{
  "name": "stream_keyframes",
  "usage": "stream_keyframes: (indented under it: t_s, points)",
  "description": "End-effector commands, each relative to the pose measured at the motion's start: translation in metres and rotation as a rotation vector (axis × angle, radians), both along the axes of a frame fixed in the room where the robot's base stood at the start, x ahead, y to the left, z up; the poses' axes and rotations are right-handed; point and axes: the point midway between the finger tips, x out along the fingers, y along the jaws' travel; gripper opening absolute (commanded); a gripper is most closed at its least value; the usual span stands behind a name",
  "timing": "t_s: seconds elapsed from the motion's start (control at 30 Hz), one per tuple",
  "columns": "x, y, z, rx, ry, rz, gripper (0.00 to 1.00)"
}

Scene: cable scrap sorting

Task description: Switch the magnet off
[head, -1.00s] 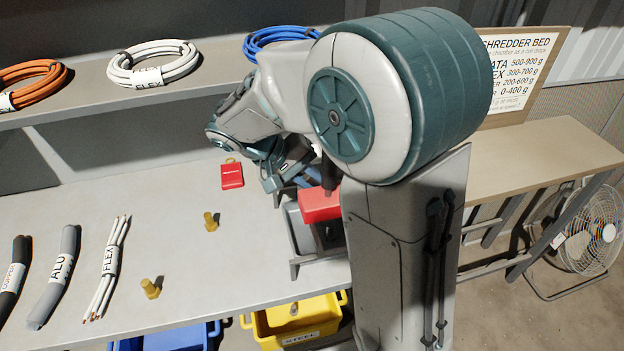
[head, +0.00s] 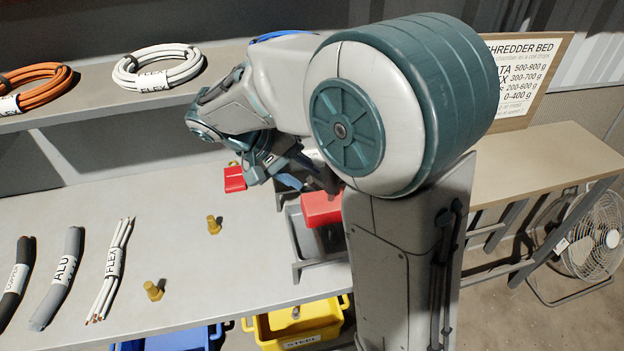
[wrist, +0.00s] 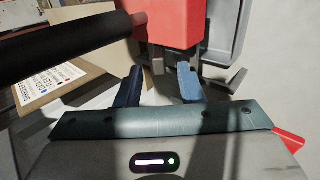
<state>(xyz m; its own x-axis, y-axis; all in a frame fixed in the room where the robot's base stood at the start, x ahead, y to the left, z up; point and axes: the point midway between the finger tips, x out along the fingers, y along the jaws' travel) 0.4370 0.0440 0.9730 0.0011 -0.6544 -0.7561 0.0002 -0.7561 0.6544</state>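The likely magnet unit, a red housing (head: 321,208) on a grey frame, stands at the right of the bench, partly hidden by my arm. In the wrist view the red housing (wrist: 178,24) is at the top, and a thick black handle (wrist: 60,50) crosses the upper left. I cannot tell whether it is the magnet's switch. My gripper (wrist: 158,84) is open, its two blue fingers apart below the housing, with nothing seen held between them. In the head view the gripper is just left of and behind the housing, its fingertips largely hidden by the arm.
A small red block (head: 234,179) lies beside my wrist. Two brass bolts (head: 213,225) and labelled cable bundles (head: 110,264) lie on the bench's left. Yellow (head: 297,322) and blue (head: 182,340) bins sit below the front edge. Cable coils (head: 158,67) lie on the shelf.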

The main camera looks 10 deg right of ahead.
Motion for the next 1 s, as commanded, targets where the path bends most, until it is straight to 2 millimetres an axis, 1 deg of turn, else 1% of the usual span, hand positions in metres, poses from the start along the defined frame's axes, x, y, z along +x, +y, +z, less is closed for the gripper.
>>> stream_keyframes:
  t_s: [0.03, 0.2, 0.3, 0.4, 0.6, 1.0]
  points:
    - [0.0, 0.009, 0.011, 0.002, -0.004, 0.003, 0.35]
    - [0.001, 0.035, 0.04, 0.001, -0.002, 0.002, 0.35]
    - [0.0, 0.046, 0.053, 0.001, -0.002, 0.001, 0.35]
    - [0.0, 0.054, 0.062, 0.001, 0.0, 0.0, 0.35]
    - [0.0, 0.061, 0.07, 0.0, 0.002, -0.001, 0.35]
    - [0.0, 0.061, 0.07, 0.0, 0.002, -0.001, 0.35]
